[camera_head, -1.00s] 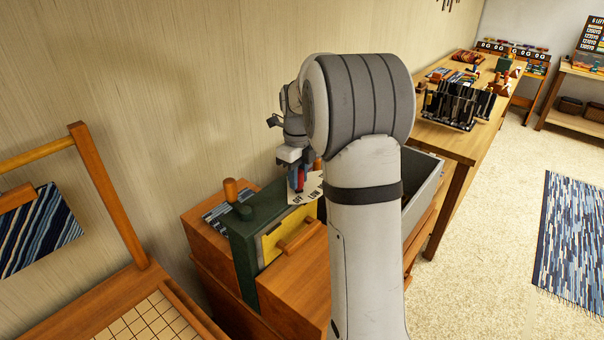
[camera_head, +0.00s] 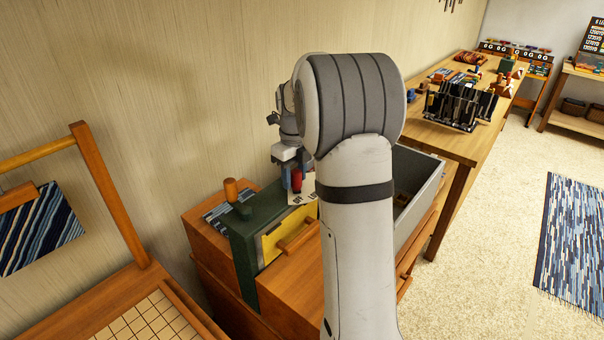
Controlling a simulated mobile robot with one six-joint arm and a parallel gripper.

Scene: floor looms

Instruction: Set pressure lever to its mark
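My gripper (camera_head: 291,178) points down at the far end of the green-framed press on the wooden cabinet. Its blue finger shows beside a red part (camera_head: 296,182), which looks like the lever's knob. I cannot tell whether the fingers are clamped on it. A white dial plate (camera_head: 302,194) with dark lettering lies just below, and my arm covers its right part. The lever's shaft and its mark are not clear to see. The green frame (camera_head: 246,247) carries a yellow panel (camera_head: 271,243) and a wooden handle (camera_head: 298,236).
A grey bin (camera_head: 424,190) sits to the right behind my arm. A long workbench (camera_head: 445,142) with tools runs back right. The plain wall is close behind my gripper.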

